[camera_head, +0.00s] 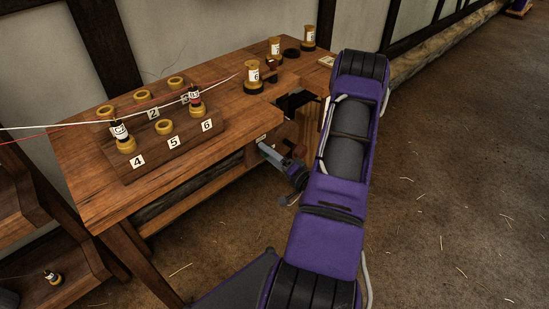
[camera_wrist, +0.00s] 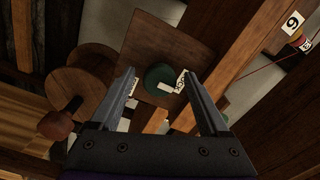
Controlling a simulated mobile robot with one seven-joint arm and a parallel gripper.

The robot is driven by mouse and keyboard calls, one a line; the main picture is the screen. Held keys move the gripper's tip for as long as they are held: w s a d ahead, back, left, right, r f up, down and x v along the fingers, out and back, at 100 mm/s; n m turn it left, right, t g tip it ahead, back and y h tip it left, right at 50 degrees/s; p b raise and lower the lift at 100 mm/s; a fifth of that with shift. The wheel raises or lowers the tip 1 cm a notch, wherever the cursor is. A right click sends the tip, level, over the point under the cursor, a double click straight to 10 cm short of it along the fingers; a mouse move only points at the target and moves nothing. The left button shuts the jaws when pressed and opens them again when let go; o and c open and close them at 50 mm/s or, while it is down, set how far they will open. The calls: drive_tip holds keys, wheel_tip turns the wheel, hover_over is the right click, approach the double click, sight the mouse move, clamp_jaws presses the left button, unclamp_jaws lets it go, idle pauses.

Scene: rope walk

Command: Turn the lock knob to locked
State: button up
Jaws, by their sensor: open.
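A round dark green knob (camera_wrist: 157,76) sits on a square wooden plate (camera_wrist: 172,42) in the wrist view. A white pointer mark (camera_wrist: 166,88) shows on its lower right part, close to a small white label (camera_wrist: 181,80) on the right. Another label (camera_wrist: 134,87) is partly hidden by the left finger; I cannot read either word surely. My gripper (camera_wrist: 159,73) is open, its fingertips on either side of the knob with gaps visible. I cannot tell how deep the fingers reach. In the head view my gripper (camera_head: 265,148) is at the bench's front; the knob is hidden there.
A wooden disc (camera_wrist: 85,82) with a handle (camera_wrist: 57,124) is left of the plate in the wrist view. The bench (camera_head: 85,178) carries a numbered board (camera_head: 130,174) with spools, and strings cross above it. The floor at right is clear.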

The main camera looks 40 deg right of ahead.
drive_tip(key=s+d, duration=0.1)
drive_tip(key=s, duration=1.6)
drive_tip(key=shift+s+d, duration=0.2)
drive_tip(key=shift+w+r, duration=0.1)
